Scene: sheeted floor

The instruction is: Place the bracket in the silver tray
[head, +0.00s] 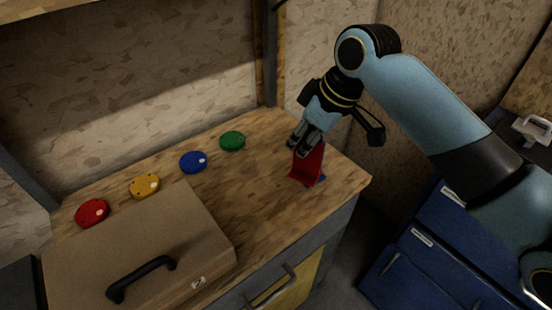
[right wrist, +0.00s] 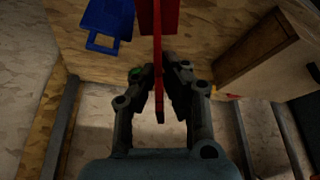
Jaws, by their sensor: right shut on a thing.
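The red L-shaped bracket (head: 307,166) is at the right end of the wooden bench, close to or on its top; I cannot tell whether it touches. My right gripper (head: 301,146) comes down over it and is shut on its upright plate. In the right wrist view the bracket (right wrist: 158,45) stands as a thin red plate between the fingers (right wrist: 160,85), its wider flange at the top edge. My left gripper is out of view. I cannot make out a silver tray in either view.
A blue piece (right wrist: 103,22) lies on the bench beside the bracket. Red (head: 92,212), yellow (head: 145,185), blue (head: 193,161) and green (head: 232,141) discs line the bench's back. A brown case (head: 190,235) fills the front left. Blue drawers (head: 425,255) stand at the right.

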